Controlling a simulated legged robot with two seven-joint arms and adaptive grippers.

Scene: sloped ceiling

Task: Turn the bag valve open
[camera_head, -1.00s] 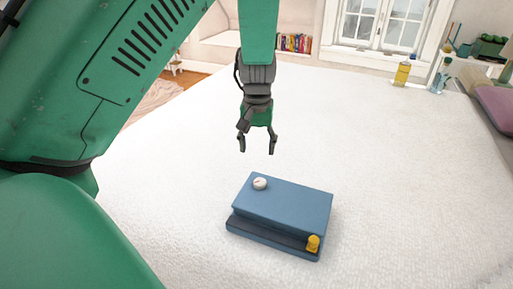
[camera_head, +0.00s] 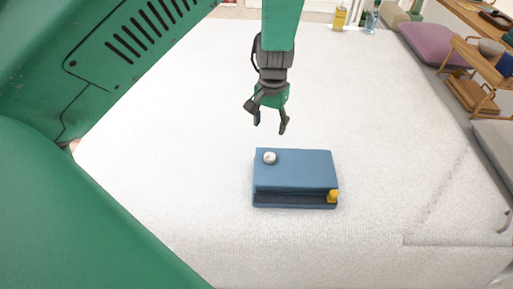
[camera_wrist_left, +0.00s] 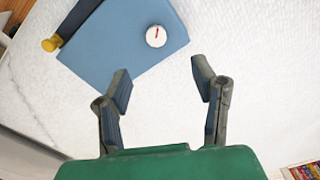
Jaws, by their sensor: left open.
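A blue box-shaped bag (camera_head: 300,172) lies on the white surface, with a darker lower edge along its front. A small round white valve (camera_head: 270,158) sits on its top near the far left corner. A yellow knob (camera_head: 333,196) sits at its front right corner. My left gripper (camera_head: 270,122) is above and beyond the bag, open and empty, pointing down. In the left wrist view the open fingers (camera_wrist_left: 162,88) are apart from the bag (camera_wrist_left: 122,38). The white valve (camera_wrist_left: 156,36) shows a red mark and lies ahead of the fingers. My right gripper is not in view.
The white surface (camera_head: 180,150) is clear around the bag. A yellow bottle (camera_head: 339,18) stands at the far edge. A purple cushion (camera_head: 432,43) and wooden furniture (camera_head: 475,62) are at the right, beyond the surface.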

